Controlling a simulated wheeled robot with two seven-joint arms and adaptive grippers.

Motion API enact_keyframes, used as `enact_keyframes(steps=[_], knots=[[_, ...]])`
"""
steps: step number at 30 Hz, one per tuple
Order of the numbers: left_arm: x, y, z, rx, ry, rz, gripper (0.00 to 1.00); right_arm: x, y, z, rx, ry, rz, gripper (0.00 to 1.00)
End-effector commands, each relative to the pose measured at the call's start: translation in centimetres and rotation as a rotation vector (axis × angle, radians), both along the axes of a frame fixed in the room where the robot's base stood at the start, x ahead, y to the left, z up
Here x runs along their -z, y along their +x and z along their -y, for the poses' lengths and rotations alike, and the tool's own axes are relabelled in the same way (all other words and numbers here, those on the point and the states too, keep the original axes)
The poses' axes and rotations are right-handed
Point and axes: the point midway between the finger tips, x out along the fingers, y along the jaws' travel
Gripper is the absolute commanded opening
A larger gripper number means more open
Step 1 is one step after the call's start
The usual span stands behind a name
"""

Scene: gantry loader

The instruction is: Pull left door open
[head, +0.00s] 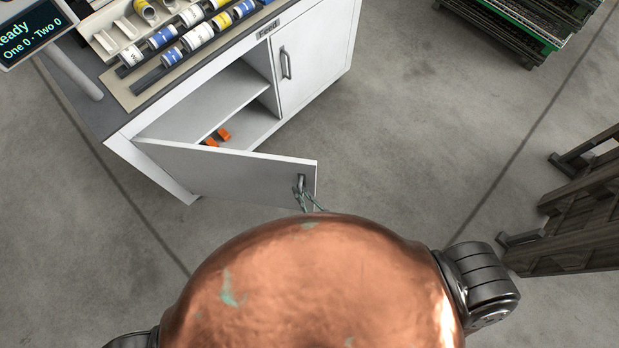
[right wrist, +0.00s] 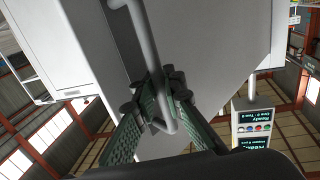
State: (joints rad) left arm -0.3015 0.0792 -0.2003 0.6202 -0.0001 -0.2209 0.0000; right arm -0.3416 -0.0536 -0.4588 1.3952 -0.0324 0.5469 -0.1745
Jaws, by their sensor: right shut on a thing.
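The white cabinet (head: 185,112) stands at the upper left with its left door (head: 240,168) swung wide open toward me. The compartment behind it shows, with a shelf and an orange object (head: 218,136) inside. The left door's handle (right wrist: 148,45) is a grey bar near the door's free edge. My right gripper (head: 302,192) is at this handle, partly hidden by my copper body; in the right wrist view its green-grey fingers (right wrist: 162,100) are shut around the bar. The right door (head: 300,55) is closed. My left gripper is not in view.
The cabinet top carries a rack of several labelled cylinders (head: 190,40). A display screen (head: 32,32) stands at the top left. A dark wooden structure (head: 590,205) is at the right and a green-edged stack (head: 525,30) at the top right. The grey floor between is clear.

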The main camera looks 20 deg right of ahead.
Motion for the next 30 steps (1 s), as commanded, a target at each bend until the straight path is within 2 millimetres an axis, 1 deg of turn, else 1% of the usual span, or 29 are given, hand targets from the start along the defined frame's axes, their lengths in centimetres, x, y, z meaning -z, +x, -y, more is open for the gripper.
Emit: enact_keyframes(steps=[14,15,22,30], knots=[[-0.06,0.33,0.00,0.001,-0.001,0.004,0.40,0.08,-0.33,0.06,0.002,-0.002,0.001,0.00],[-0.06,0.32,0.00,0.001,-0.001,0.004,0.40,0.08,-0.34,0.09,0.003,-0.002,0.001,0.10],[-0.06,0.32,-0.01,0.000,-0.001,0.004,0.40,0.06,-0.31,-0.16,-0.001,-0.001,-0.001,0.26],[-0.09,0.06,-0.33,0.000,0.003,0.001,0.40,-0.04,-0.28,-0.24,-0.001,-0.001,0.000,0.26]])
